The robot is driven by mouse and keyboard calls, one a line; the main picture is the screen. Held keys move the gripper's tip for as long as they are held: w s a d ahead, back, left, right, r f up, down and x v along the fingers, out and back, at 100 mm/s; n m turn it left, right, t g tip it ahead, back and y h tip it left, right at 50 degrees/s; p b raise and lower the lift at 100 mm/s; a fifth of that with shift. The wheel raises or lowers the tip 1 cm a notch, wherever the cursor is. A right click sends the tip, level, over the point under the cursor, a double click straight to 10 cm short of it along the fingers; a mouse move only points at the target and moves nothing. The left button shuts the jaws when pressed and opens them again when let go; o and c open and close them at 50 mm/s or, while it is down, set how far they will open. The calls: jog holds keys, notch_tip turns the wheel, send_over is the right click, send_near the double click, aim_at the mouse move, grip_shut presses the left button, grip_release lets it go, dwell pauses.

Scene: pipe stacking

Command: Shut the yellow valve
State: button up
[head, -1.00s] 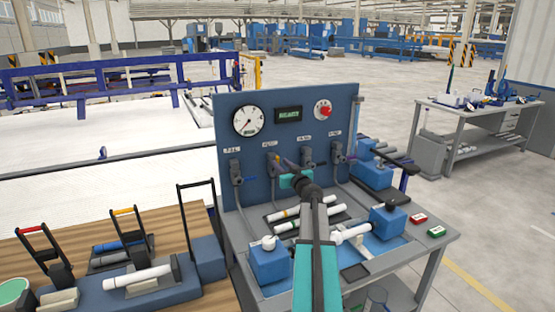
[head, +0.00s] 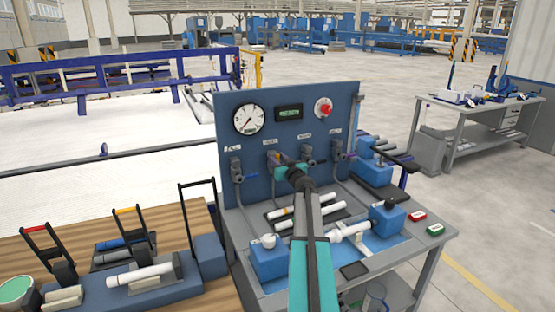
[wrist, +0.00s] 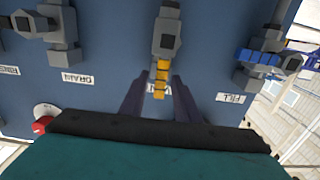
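The yellow valve (wrist: 162,75) is on the blue panel, seen upside down in the wrist view, with its yellow handle pointing toward my gripper. My gripper (wrist: 157,84) is open, with one dark finger on each side of the handle's end. I cannot tell whether the fingers touch it. In the head view my gripper (head: 280,163) is in front of the panel's second valve from the left and hides most of it.
The panel (head: 230,115) carries a gauge (head: 249,120), a display and a red knob (head: 323,108). A blue-handled valve (wrist: 262,58) is beside the yellow one. White pipes (head: 318,215) and blue clamps (head: 268,260) occupy the bench below.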

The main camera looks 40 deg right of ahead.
grip_shut()
